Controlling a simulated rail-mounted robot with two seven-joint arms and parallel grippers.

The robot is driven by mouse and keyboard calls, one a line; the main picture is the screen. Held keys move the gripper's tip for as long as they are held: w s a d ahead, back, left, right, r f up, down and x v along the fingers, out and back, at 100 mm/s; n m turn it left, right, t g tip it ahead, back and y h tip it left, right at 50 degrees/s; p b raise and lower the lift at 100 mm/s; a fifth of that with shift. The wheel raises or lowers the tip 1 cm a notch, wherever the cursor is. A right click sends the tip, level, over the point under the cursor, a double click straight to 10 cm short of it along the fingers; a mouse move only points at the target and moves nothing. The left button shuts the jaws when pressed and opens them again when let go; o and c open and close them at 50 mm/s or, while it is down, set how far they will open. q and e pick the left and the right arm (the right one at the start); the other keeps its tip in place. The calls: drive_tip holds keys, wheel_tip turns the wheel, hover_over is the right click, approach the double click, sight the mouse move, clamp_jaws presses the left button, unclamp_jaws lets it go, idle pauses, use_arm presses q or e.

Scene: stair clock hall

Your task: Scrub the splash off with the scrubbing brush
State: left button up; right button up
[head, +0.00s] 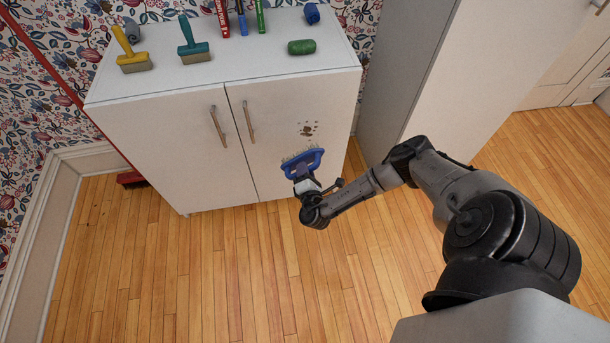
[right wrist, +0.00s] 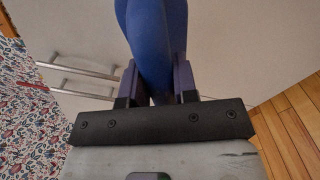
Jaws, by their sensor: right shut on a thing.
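The splash (head: 307,129) is a cluster of brown spots on the right door of the white cabinet (head: 180,146). The scrubbing brush (head: 302,162) is blue with pale bristles, in front of that door just below the splash. My right gripper (head: 304,181) is shut on the brush's handle. In the right wrist view the blue handle (right wrist: 152,35) stands between the two fingers (right wrist: 158,85). The bristles point up and toward the door; I cannot tell whether they touch it. The splash is not visible in the right wrist view. My left gripper is not in view.
Door handles (head: 218,126) stick out left of the splash. A tall white cupboard (head: 405,75) stands at right. The wooden floor in front is clear.

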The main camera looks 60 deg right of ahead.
sight(302, 158)
drive_tip(key=shift+b+x, duration=1.6)
drive_tip(key=shift+x, duration=1)
drive_tip(key=shift+w+d, duration=0.2)
drive_tip(key=shift+w+d, duration=0.25)
drive_tip(key=shift+d, duration=0.05)
drive_tip(key=shift+w+d+b, duration=0.4)
drive_tip(key=shift+d, duration=0.15)
drive_tip(key=shift+s, duration=0.1)
